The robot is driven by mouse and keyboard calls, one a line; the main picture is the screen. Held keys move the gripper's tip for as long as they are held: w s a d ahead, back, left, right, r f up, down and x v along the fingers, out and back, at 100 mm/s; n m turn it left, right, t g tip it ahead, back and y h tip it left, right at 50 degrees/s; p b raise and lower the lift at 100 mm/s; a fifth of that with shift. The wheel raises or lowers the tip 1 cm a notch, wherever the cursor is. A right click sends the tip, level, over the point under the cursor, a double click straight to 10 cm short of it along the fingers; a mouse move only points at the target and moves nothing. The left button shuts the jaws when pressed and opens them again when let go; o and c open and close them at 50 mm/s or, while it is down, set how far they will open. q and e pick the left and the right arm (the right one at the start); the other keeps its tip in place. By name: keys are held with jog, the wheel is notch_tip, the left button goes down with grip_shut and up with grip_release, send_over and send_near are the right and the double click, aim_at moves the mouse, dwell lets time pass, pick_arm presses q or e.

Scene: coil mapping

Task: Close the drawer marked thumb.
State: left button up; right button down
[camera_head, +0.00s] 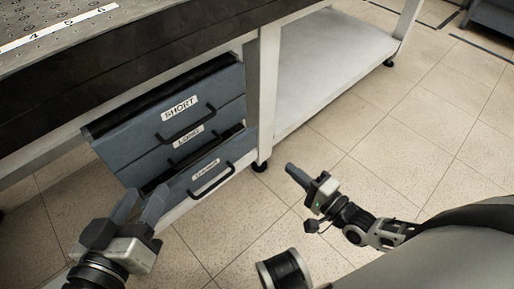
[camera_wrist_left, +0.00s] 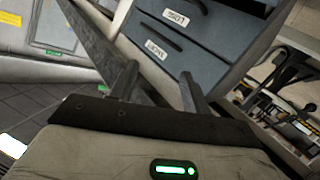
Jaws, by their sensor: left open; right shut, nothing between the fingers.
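The drawer marked thumb (camera_head: 207,178) is the bottom one of a blue-grey stack in the head view. Its label is hard to read there. It stands out, with a dark gap above its front, and has a black bar handle. My right gripper (camera_head: 297,176) is shut and empty, to the drawers' right.
Above are the drawer marked long (camera_head: 188,143) and the drawer marked short (camera_head: 175,112), the latter with a dark opening along its top. A pale table leg (camera_head: 262,95) stands right of the drawers. The tiled floor (camera_head: 390,125) is clear at right.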

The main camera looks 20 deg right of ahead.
aim_at(249, 133)
jog(key=b+x, duration=0.3)
jog(key=x, duration=1)
pick_arm(q)
jog(key=shift+d+r+n+t+h, duration=0.45)
jog(key=shift+r+n+h, duration=0.15)
jog(key=shift+r+h, duration=0.15)
pick_arm(e)
jog(key=shift+w+a, duration=0.1)
jog(key=shift+w, duration=0.25)
